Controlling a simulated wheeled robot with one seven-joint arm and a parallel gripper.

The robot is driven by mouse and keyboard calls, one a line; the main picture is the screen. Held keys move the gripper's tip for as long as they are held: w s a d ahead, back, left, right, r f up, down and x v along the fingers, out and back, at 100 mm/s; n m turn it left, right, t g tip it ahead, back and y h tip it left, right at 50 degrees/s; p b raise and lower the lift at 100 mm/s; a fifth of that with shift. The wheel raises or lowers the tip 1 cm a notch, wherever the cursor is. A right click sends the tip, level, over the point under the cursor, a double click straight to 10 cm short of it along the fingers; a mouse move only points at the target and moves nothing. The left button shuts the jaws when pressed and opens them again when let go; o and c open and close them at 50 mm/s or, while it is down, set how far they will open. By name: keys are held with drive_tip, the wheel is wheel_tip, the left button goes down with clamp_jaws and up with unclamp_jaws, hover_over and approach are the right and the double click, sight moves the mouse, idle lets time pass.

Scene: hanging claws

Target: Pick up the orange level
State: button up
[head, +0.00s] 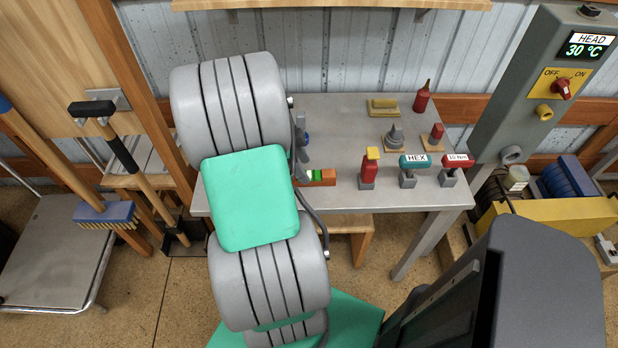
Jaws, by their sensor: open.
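The orange level (328,178) lies on the grey workbench, near its front edge and left of the upright tools. A bright green vial shows near its left part. Its left end is close to the green-capped joint of my arm, which may hide some of it. My arm rises through the middle of the head view and covers the left part of the bench.
On the workbench (345,125), a red-yellow tool (369,168), a teal HEX tool (411,170) and a red-topped tool (452,170) stand right of the level. A grey-blue object (303,140) shows beside my arm. A red bottle (422,97) stands at the back. Bare bench lies behind the level.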

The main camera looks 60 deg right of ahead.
sight(309, 174)
drive_tip(key=x, duration=0.4)
drive_tip(key=shift+s+f, duration=0.15)
drive_tip(key=shift+c, duration=0.3)
clamp_jaws()
